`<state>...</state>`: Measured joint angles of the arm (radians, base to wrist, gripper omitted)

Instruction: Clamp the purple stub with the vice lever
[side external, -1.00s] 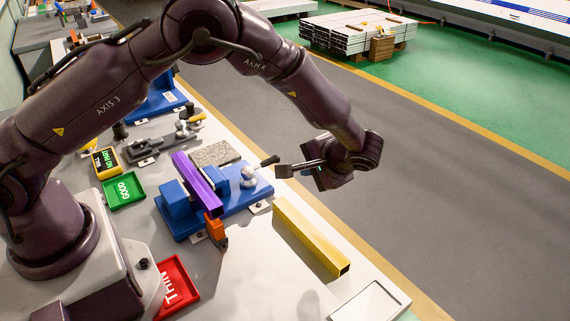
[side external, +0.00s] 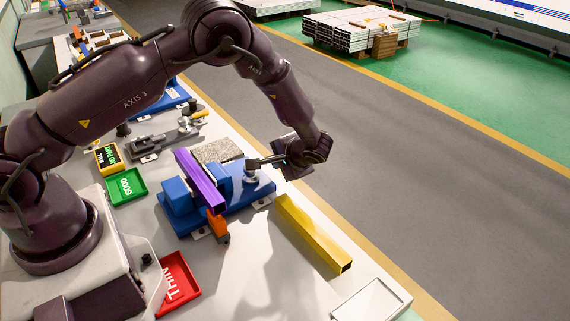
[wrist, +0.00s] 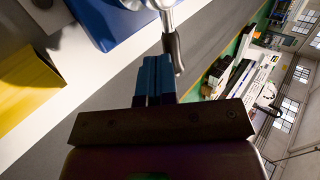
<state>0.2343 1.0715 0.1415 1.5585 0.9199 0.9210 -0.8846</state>
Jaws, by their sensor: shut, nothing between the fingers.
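The purple stub (side external: 199,178) lies between the two blue jaws of the vice (side external: 232,204), its near end sticking out past them. Whether the jaws press on it I cannot tell. The vice lever (wrist: 172,46) shows in the wrist view as a silver arm with a dark handle.
A yellow bar (side external: 312,234) lies on the bench right of the vice. A green GOOD tray (side external: 127,187) and a red THIN tray (side external: 178,283) are to the left.

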